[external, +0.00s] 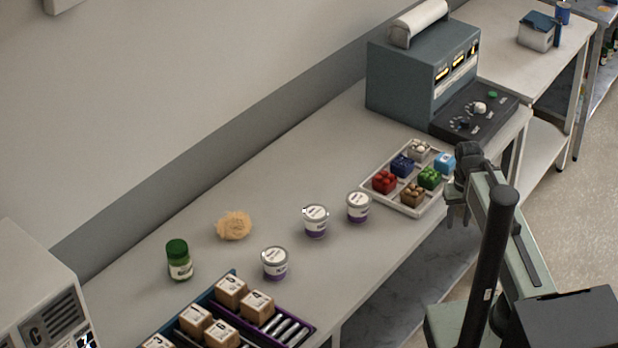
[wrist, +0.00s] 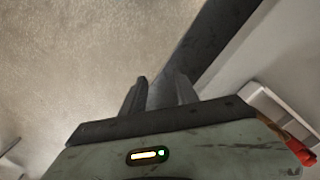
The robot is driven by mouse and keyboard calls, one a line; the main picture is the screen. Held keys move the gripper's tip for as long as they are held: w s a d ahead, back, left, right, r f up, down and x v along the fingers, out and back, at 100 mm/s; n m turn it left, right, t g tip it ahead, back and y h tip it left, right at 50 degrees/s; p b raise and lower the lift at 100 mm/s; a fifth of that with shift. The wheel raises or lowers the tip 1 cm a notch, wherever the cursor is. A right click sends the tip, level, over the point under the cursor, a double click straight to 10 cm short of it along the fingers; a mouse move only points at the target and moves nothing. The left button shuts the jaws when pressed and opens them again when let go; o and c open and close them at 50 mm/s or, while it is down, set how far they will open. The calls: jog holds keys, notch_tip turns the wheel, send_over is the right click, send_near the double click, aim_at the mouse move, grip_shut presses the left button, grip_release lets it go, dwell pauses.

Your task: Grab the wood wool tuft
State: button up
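The wood wool tuft (external: 234,226) is a tan, tangled clump lying on the table (external: 290,170), toward the wall side. It is not in the wrist view. My gripper (external: 457,212) is at the table's front edge, beside the tray of small boxes, far to the right of the tuft and pointing down. In the wrist view its two dark fingers (wrist: 158,92) stand apart with nothing seen between them. The floor shows beyond them.
A green-capped jar (external: 179,260) stands left of the tuft. Several white tubs (external: 275,264) stand to its right. A dark rack (external: 296,332) with cartons is in front. A light tray (external: 374,193) holds coloured boxes. A large grey machine (external: 405,85) stands at the back right.

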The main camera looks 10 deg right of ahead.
jog(key=o, duration=1)
jog(key=shift+o, duration=0.2)
